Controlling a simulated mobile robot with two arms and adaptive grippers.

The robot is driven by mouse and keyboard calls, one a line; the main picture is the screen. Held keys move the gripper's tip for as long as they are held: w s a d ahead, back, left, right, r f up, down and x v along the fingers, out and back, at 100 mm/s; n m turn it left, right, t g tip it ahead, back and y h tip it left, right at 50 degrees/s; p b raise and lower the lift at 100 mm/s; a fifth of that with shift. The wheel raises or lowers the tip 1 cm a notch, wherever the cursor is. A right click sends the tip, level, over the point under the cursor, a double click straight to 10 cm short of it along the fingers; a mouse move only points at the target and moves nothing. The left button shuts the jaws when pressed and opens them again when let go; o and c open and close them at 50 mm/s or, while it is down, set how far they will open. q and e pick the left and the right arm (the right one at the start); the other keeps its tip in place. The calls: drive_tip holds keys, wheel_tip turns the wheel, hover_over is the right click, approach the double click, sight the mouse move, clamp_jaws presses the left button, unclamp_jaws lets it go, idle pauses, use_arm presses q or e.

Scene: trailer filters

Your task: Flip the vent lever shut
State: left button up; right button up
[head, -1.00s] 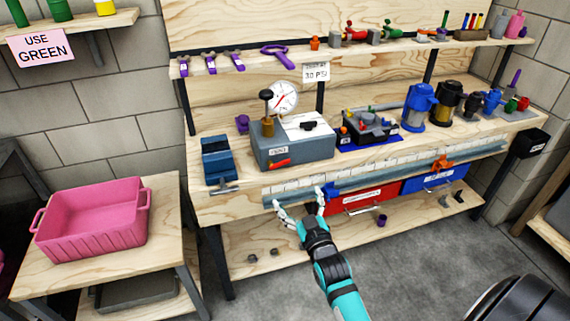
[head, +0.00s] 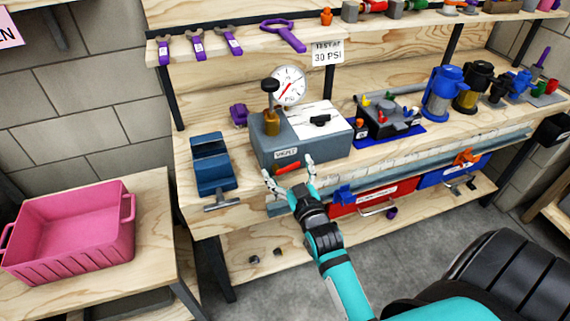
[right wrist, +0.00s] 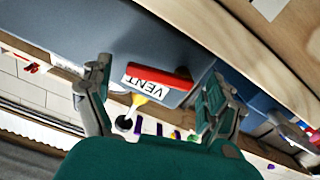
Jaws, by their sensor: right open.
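The red vent lever (head: 288,168) is on the front face of the grey test box (head: 300,138), just below its white VENT label (head: 286,153). In the right wrist view the lever (right wrist: 160,77) lies across the box face beside the VENT label (right wrist: 150,88). My right gripper (head: 289,172) is open in front of the box's front face. In the wrist view its fingers (right wrist: 152,92) are spread to either side of the lever, with nothing held. I cannot tell whether either finger touches it. My left gripper is out of view.
A pressure gauge (head: 288,86) and a brass pump with a black knob (head: 272,122) stand at the box. A blue vise (head: 213,165) is left of it, and a black device on a blue mat (head: 388,117) is right. A pink bin (head: 70,236) sits on the side table.

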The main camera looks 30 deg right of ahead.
drive_tip(key=shift+s, duration=0.1)
drive_tip(key=shift+c, duration=0.2)
drive_tip(key=c, duration=1.1)
drive_tip(key=shift+r+m+p, duration=0.1)
drive_tip(key=shift+m+p, duration=0.5)
drive_tip(key=shift+c, duration=0.3)
drive_tip(key=shift+f+m+p, duration=0.3)
drive_tip(key=shift+m+p, duration=0.05)
drive_tip(key=shift+m, duration=0.45)
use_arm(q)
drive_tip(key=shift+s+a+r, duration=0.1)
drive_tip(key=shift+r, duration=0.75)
use_arm(e)
drive_tip(key=shift+f, duration=0.1)
drive_tip(key=o, duration=1.2)
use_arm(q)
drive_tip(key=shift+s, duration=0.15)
